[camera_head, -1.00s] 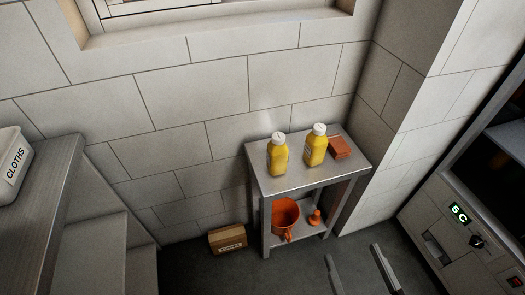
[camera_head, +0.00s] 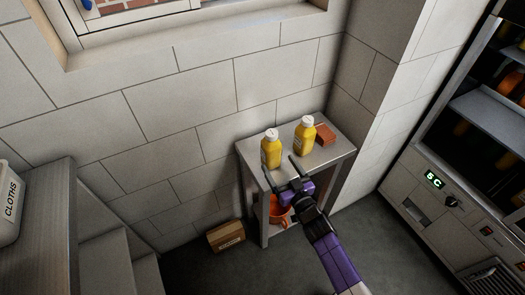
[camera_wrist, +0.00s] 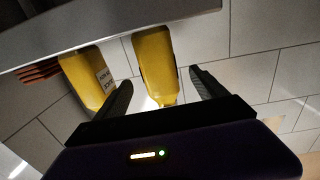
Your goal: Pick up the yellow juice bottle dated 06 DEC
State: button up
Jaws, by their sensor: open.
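Two yellow bottles with white caps stand upright on a small metal table (camera_head: 325,158). The left bottle (camera_head: 271,152) and the right bottle (camera_head: 305,136) are apart. In the wrist view, which looks upside down, one bottle (camera_wrist: 154,62) shows between my fingers, and the other bottle (camera_wrist: 84,78) is to its left with a pale label. The label's date is too small to read surely. My gripper (camera_head: 281,168) is open and empty, in front of the left bottle at the table's front edge. It also shows in the wrist view (camera_wrist: 160,88).
A red-brown block (camera_head: 325,134) lies beside the right bottle. An orange container (camera_head: 279,212) sits on the lower shelf, partly hidden by my arm. A cardboard box (camera_head: 226,236) is on the floor at left. A tiled wall (camera_head: 160,110) stands close behind the table.

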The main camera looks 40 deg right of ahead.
aim_at(271, 150)
jog(key=x, duration=0.7)
jog(key=shift+w+d+r, duration=0.1)
jog(key=shift+w+r, duration=0.05)
jog(key=shift+r, duration=0.1)
grip_shut()
